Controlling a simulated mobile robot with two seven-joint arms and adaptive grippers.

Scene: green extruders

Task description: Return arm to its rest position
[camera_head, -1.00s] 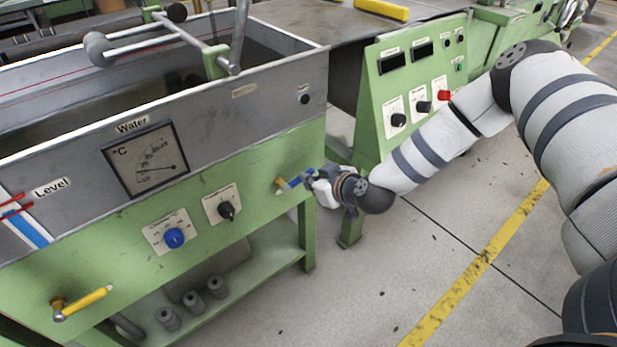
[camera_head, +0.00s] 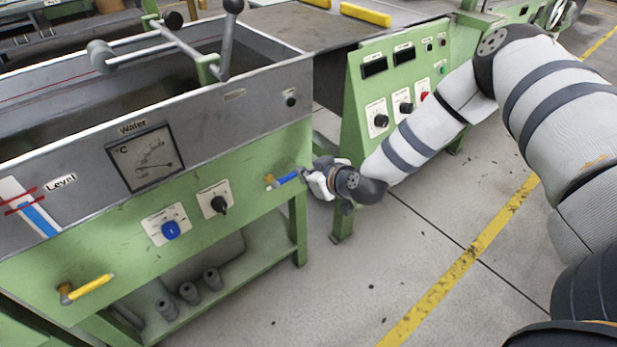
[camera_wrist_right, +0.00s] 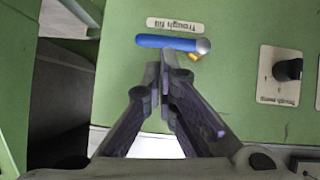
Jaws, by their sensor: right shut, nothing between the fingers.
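My right arm comes in from the right in the head view. My right gripper (camera_head: 306,174) is beside the free end of a blue valve handle (camera_head: 287,178) on the green front panel of the trough. In the right wrist view the gripper (camera_wrist_right: 161,66) has its fingers together with nothing between them. The blue handle (camera_wrist_right: 168,42) lies just beyond the fingertips there, under a "Trough fill" label. My left gripper is not in view.
The water trough (camera_head: 75,200) fills the left, with a dial, a blue knob (camera_head: 171,230) and a yellow-handled valve (camera_head: 88,288). A green control cabinet (camera_head: 360,85) stands behind my forearm. The floor (camera_head: 300,310) at the front is clear.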

